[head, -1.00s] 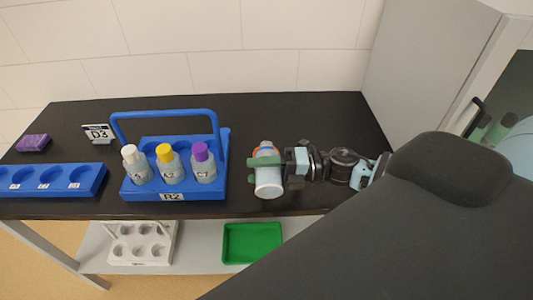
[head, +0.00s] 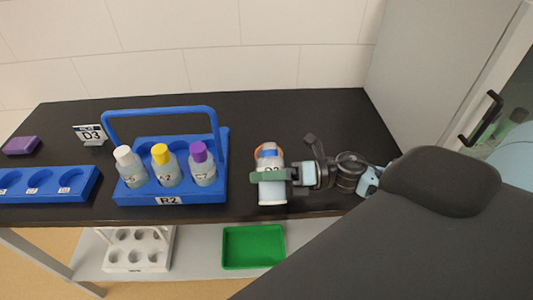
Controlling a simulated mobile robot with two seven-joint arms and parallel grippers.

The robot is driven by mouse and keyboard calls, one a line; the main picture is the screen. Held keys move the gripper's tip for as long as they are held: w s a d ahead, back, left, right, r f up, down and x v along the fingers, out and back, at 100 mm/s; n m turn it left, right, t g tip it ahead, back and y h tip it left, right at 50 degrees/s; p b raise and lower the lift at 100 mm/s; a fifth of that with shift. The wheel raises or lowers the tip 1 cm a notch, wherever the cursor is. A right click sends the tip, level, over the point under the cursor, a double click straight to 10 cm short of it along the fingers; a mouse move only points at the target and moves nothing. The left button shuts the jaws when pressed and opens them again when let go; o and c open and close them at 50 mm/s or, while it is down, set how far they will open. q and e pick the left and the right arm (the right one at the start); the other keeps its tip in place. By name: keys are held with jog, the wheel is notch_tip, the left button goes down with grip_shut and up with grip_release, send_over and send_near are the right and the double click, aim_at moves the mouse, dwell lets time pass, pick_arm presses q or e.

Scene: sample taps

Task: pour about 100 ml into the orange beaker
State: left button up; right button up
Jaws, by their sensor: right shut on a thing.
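My right gripper (head: 270,175) is shut on a pale grey-blue bottle (head: 272,194) with a white label, at the right part of the black bench. The bottle is tilted, with its base towards me and its upper end away. A band of orange (head: 262,153), seemingly the rim of the orange beaker, shows at the bottle's far end, with a blue part inside it. The bottle hides most of the beaker. I cannot tell whether they touch or whether liquid is flowing. My left gripper is not in view.
A blue carrier R2 (head: 220,188) holds bottles with white, yellow and purple caps. A blue rack (head: 82,190), sign D3 (head: 90,135) and purple block (head: 21,145) are farther left. A green tray (head: 253,247) and white rack (head: 150,263) sit on the lower shelf.

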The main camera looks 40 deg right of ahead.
aim_at(263, 191)
jog(key=shift+w+d+r+n, duration=0.1)
jog(key=shift+w+r+n, duration=0.05)
jog(key=shift+r+n, duration=0.65)
jog(key=shift+w+r+n, duration=0.1)
jog(key=shift+r+n, duration=0.15)
jog(key=shift+n, duration=0.25)
jog(key=f+n+b, duration=0.2)
jog(key=f+b, duration=0.1)
jog(key=s+f+n+b, duration=0.1)
jog(key=n, duration=0.1)
jog(key=shift+a+f, duration=0.15)
jog(key=shift+a, duration=0.1)
jog(key=shift+f+b, duration=0.35)
jog(key=shift+b, duration=0.25)
jog(key=n+b, duration=0.2)
jog(key=n, duration=0.1)
jog(key=shift+s+a, duration=0.2)
jog(key=shift+s, duration=0.1)
jog(key=shift+s+a+f+n+b, duration=0.1)
jog(key=shift+n+b, duration=0.5)
jog(key=shift+b, duration=0.1)
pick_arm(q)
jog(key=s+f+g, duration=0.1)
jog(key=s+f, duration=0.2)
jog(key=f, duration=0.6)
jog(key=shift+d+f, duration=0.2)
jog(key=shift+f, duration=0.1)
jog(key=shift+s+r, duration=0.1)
